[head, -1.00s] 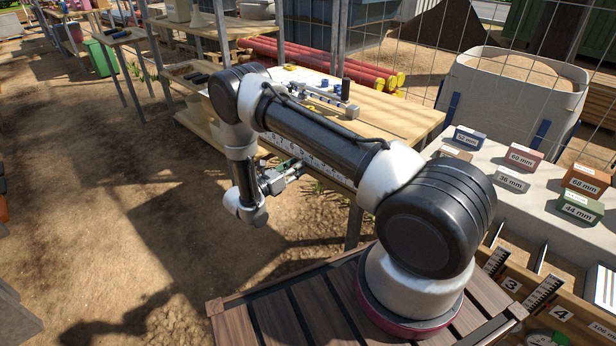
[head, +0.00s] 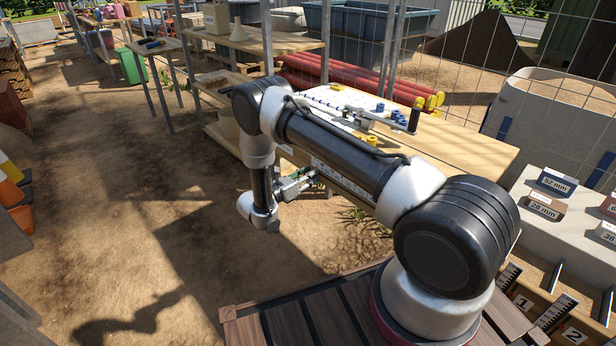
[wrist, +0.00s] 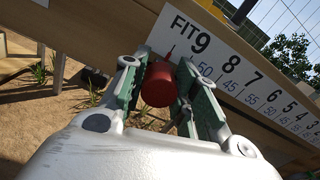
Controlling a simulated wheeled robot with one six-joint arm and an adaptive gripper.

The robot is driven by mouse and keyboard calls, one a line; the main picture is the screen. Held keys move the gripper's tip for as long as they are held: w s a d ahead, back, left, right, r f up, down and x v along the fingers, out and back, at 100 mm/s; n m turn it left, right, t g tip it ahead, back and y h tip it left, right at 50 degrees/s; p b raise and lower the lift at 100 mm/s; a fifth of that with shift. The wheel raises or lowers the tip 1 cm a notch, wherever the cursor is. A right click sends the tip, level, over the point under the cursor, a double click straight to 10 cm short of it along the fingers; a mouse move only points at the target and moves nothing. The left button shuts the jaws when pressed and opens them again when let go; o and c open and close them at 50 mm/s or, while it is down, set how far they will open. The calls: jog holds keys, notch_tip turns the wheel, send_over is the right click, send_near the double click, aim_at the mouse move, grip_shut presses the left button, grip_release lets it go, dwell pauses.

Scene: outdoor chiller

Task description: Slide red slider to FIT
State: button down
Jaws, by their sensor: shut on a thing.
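The red slider (wrist: 158,86) is a red cylinder with a thin pointer in the wrist view, just below the scale strip near the FIT end. My gripper (wrist: 162,92) is shut on it, with a green-padded finger on each side. The white strip (wrist: 236,72) carries the word FIT (wrist: 182,26) at its left end, then a 9 and falling numbers to the right. The pointer stands near the FIT and 9 marks; its exact reading is hard to tell. In the head view my gripper (head: 305,181) is at the front edge of the wooden bench; the slider is hidden there.
The wooden bench (head: 470,150) bears blue and yellow parts and a black upright handle (head: 414,118). Red pipes (head: 360,80) lie behind it. Labelled blocks (head: 546,206) stand on a ledge at right. Orange cones (head: 12,190) stand at far left. Bare ground lies left of my arm.

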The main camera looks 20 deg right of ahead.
jog(key=shift+w+a+r, duration=0.1)
jog(key=shift+w+a, duration=0.1)
jog(key=shift+w, duration=0.05)
jog(key=c, duration=1.1)
grip_release()
jog(key=v, duration=1.2)
